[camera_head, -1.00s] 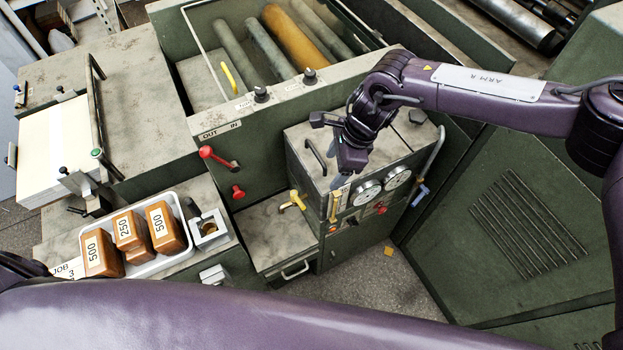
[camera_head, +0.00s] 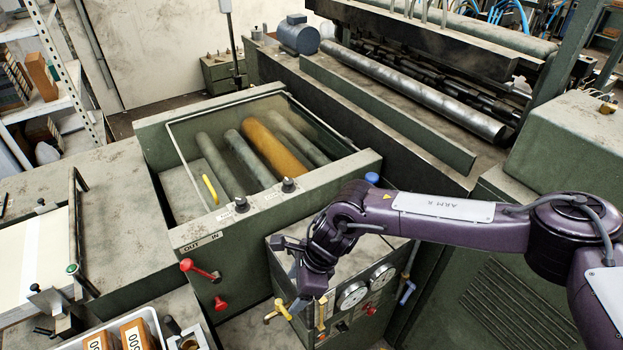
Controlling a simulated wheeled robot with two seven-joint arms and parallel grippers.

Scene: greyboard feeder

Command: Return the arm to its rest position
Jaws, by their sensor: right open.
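My right arm, a purple arm marked ARM R, comes in from the right. Its gripper (camera_head: 301,303) points down in front of the green gauge cabinet (camera_head: 345,268), near a yellow handle (camera_head: 282,309). The fingers are small and dark, and I see nothing held between them. I cannot tell whether they touch the cabinet. My left gripper is not in view.
The green feeder box (camera_head: 190,238) with rollers under a clear cover stands left of my right gripper. A red lever (camera_head: 198,270) and red knob (camera_head: 220,303) stick out of its front. Two dial gauges (camera_head: 352,296) face forward.

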